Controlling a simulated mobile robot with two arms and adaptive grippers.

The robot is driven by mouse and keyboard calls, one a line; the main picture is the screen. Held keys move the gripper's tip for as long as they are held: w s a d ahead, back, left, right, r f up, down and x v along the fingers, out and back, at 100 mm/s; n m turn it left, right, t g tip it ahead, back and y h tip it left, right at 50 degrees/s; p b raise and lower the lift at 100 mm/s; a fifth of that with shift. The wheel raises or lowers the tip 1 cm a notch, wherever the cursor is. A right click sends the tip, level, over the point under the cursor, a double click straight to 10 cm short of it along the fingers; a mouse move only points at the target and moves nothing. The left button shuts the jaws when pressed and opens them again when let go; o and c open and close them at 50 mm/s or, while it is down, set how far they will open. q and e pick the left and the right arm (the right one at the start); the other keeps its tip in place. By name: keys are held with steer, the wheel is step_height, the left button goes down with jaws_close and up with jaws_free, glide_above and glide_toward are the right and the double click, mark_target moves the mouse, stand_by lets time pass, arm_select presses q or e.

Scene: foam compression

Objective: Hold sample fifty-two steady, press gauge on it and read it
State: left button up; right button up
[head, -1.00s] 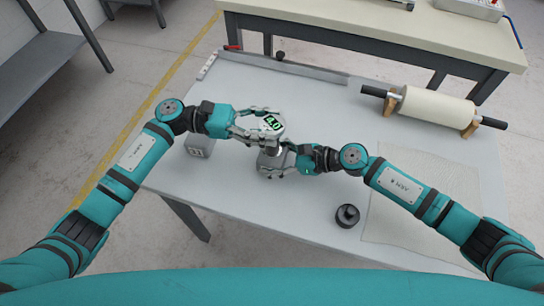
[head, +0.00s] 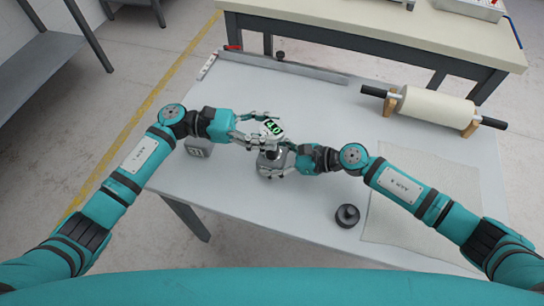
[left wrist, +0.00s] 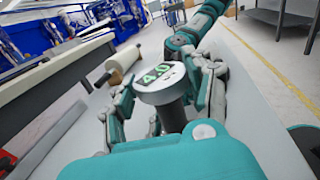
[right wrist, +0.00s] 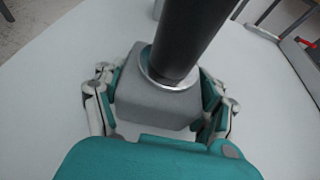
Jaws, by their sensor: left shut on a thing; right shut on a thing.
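The gauge (left wrist: 160,90) has a round pale head, a green display that looks like 4.0 in the left wrist view, and a dark barrel. My left gripper (head: 262,133) is shut on the gauge and holds it upright. In the right wrist view the barrel (right wrist: 185,35) ends in a metal rim at the top of a grey foam block (right wrist: 150,105), apparently touching it. My right gripper (head: 284,160) is shut on this block on the table, a finger on either side; it also shows in the right wrist view (right wrist: 158,112). No number shows on the held block.
Another grey block (head: 198,149) with an unclear number stands left on the table (head: 320,215). A black round part (head: 347,215) lies at the front, beside a pale sheet (head: 420,215). A foam roll (head: 437,106) is at the right, a metal rail (head: 290,67) at the back.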

arm_select(q)
steer(key=shift+f, duration=0.45)
stand_by(0.9)
steer(key=shift+r, duration=2.15)
arm_select(e)
steer(key=o, duration=1.2)
steer(key=shift+o, duration=0.2)
steer(key=v, duration=1.2)
steer(key=shift+f, duration=0.15)
